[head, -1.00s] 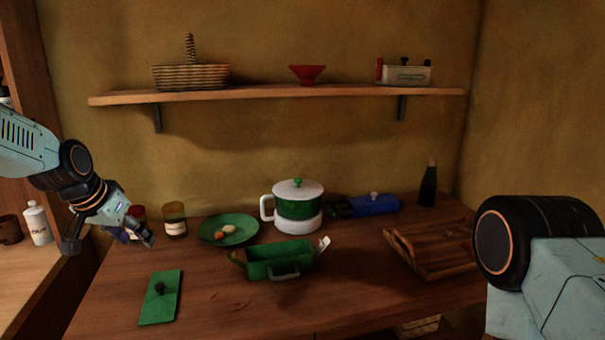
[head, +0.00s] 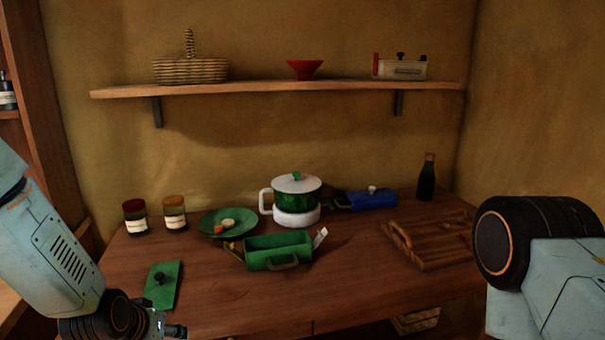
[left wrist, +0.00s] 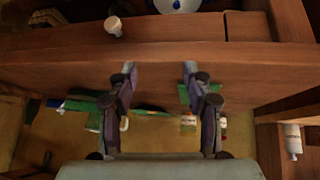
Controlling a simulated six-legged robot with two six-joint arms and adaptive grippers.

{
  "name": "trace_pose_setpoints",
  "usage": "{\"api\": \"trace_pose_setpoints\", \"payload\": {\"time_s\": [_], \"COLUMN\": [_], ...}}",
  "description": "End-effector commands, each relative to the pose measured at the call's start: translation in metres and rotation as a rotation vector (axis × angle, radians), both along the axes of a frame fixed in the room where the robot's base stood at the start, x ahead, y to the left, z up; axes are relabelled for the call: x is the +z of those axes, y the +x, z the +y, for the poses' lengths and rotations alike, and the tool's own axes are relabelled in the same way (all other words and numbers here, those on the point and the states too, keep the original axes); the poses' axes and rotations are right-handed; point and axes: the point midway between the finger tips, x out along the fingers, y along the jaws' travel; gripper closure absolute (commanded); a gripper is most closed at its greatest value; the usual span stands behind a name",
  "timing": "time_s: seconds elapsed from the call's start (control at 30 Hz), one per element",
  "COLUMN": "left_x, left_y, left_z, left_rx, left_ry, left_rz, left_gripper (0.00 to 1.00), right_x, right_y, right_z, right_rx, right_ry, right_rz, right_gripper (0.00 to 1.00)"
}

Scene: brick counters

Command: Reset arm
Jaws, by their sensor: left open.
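My left arm comes in at the lower left of the head view. My left gripper (head: 174,330) is low there, by the near left corner of the counter (head: 230,305), partly cut off by the frame's bottom edge. In the left wrist view both fingers (left wrist: 160,72) stand wide apart with nothing between them, in front of the counter's wooden edge. A link of my right arm fills the right side of the head view; its gripper does not show.
On the counter are a green board (head: 163,286), two jars (head: 174,214), a green plate (head: 208,231), a green caddy (head: 279,250), a lidded pot (head: 296,197), a blue box (head: 372,200), a bottle (head: 427,180) and a wooden tray (head: 437,262). The front middle is bare.

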Motion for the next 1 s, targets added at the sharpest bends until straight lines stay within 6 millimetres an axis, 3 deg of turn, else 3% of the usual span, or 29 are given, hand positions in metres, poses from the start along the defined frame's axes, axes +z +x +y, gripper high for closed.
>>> {"api": "trace_pose_setpoints", "payload": {"time_s": [0.03, 0.1, 0.3, 0.5, 0.6, 0.77, 1.0], "left_x": [-0.032, -0.062, -0.137, -0.189, -0.206, -0.223, -0.224], "left_y": [-0.026, -0.06, -0.166, -0.274, -0.312, -0.34, -0.342], "left_z": [-0.007, -0.014, -0.03, -0.039, -0.041, -0.043, -0.042], "left_rx": [0.002, 0.008, 0.002, -0.043, -0.067, -0.086, -0.086], "left_ry": [0.001, 0.004, 0.023, 0.052, 0.061, 0.068, 0.067], "left_rz": [0.042, 0.087, 0.249, 0.456, 0.541, 0.605, 0.611], "left_gripper": [0.5, 0.5, 0.5, 0.5, 0.5, 0.5, 0.5], "right_x": [-0.009, -0.016, -0.036, -0.056, -0.064, -0.071, -0.071], "right_y": [0.0, 0.0, 0.0, 0.0, 0.0, 0.001, 0.001], "right_z": [0.0, 0.0, 0.0, 0.0, 0.0, 0.0, 0.0], "right_rx": [0.0, 0.0, 0.0, 0.0, 0.0, 0.0, 0.0], "right_ry": [0.0, 0.0, 0.0, 0.0, 0.0, 0.0, 0.0], "right_rz": [0.0, 0.0, -0.001, 0.0, 0.0, 0.0, -0.001], "right_gripper": [0.45, 0.45, 0.45, 0.45, 0.45, 0.45, 0.45]}}
